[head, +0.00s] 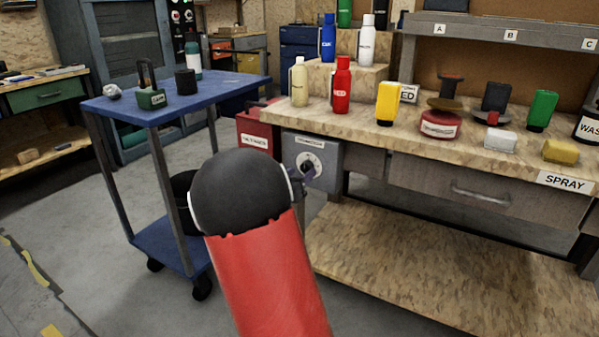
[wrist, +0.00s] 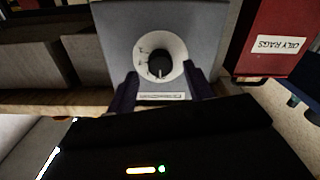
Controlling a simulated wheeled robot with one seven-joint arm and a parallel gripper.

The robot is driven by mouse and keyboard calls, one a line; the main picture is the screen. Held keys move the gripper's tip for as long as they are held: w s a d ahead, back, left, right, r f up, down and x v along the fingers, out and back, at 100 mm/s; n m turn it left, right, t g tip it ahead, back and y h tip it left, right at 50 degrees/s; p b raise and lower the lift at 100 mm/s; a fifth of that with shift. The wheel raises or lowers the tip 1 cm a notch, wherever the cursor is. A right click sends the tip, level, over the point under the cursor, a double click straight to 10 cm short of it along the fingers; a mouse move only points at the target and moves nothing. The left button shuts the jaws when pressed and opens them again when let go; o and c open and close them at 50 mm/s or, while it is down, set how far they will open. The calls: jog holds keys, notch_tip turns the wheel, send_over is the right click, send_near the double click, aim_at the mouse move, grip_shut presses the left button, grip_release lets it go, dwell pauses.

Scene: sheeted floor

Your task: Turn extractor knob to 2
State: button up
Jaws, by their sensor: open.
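The extractor knob (wrist: 159,66) is a black round knob on a white dial plate (wrist: 174,47) on a grey box. In the wrist view it is centred, with a light pointer mark toward the bottom of the picture; the dial numbers are too small to read. In the head view the knob (head: 308,167) shows on the grey box (head: 325,150) at the bench's left end. My gripper (wrist: 160,84) is open, one finger on each side of the dial's lower part in the wrist view. I cannot tell whether the fingers touch anything. In the head view my arm partly hides the gripper (head: 301,180).
A red oily rags bin (wrist: 277,40) stands beside the grey box. A blue cart (head: 215,88) stands left of my arm. The wooden bench (head: 285,113) carries several bottles and spray-station items.

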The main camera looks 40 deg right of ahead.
jog(key=shift+x, duration=0.85)
jog(key=shift+a, duration=0.1)
jog(key=c, duration=1)
